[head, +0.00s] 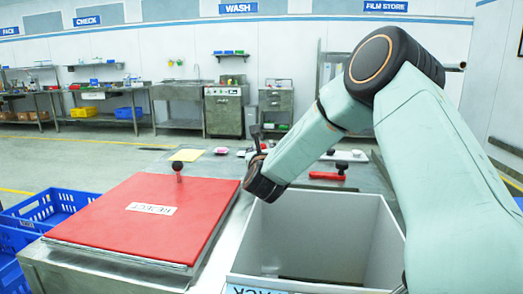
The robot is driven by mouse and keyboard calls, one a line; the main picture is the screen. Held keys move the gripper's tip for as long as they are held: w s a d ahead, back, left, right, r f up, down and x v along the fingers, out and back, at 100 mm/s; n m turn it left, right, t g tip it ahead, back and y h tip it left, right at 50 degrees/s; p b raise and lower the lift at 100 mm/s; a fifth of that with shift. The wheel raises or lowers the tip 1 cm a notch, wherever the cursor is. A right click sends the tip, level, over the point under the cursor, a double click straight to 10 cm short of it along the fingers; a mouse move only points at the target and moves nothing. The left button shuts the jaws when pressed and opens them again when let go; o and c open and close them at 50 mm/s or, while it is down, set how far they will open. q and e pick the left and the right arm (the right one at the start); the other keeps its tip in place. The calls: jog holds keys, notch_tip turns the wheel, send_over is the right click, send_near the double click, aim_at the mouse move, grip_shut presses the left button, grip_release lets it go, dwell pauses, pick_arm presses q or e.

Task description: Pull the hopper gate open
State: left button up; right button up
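I cannot make out for certain which part is the hopper gate. A small red piece with a black knob (328,176) sits on the metal worktop, behind a grey open-topped bin (350,210) and to the right of my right wrist. My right arm comes in from the right, bends at a high elbow and reaches down-left over the bin's back left corner. My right gripper (257,137) is a small dark shape at the wrist, pointing up and away; its fingers are too unclear to tell open from shut. My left gripper is not in view.
A red lid (110,225) marked REJECT, with a dark knob (178,168), lies at the left. Blue crates (50,205) stand at the far left. A yellow pad (187,155) and small items lie on the worktop behind. Benches line the back wall beyond open floor.

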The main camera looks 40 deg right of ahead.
grip_shut()
dwell(0.3)
jog(key=shift+a, duration=0.1)
